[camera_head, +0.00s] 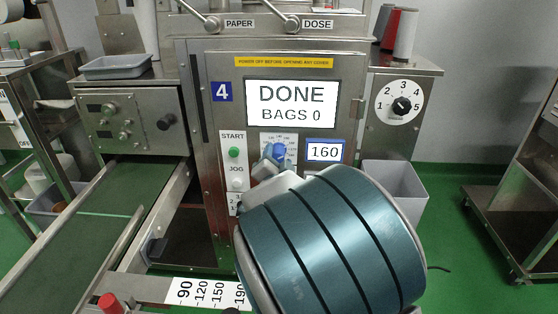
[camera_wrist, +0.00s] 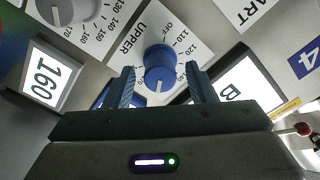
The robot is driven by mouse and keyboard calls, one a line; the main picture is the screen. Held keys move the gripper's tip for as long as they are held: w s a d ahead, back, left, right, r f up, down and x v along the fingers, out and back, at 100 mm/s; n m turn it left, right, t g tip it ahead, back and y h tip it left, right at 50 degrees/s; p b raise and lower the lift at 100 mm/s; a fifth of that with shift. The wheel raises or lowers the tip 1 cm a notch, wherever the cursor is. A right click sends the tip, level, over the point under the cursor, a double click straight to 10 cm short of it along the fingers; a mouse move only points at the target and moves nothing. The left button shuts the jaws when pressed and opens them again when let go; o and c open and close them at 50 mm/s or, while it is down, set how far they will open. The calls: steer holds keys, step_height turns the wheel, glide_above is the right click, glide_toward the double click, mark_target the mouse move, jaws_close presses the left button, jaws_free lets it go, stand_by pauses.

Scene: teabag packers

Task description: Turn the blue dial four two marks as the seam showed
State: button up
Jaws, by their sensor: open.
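The blue dial (camera_wrist: 160,66) is on the white scale plate marked UPPER on machine four's front. In the wrist view it sits between the two fingers of my gripper (camera_wrist: 160,86), which is open, with a gap visible on each side. A white pointer line shows on the dial, toward the picture's bottom. In the head view the blue dial (camera_head: 279,151) shows just above my gripper (camera_head: 266,160), whose fingers are mostly hidden by my arm. The display (camera_head: 291,104) reads DONE, BAGS 0. A smaller display (camera_head: 324,151) reads 160.
A grey dial (camera_wrist: 68,8) with its own scale is close beside the blue one in the wrist view. The green START button (camera_head: 234,153) and the JOG button (camera_head: 237,183) are left of the dial. A black numbered knob (camera_head: 402,105) is on the right box.

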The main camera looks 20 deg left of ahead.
steer(key=shift+w+a, duration=0.1)
steer(key=shift+w, duration=0.45)
steer(key=c, duration=1)
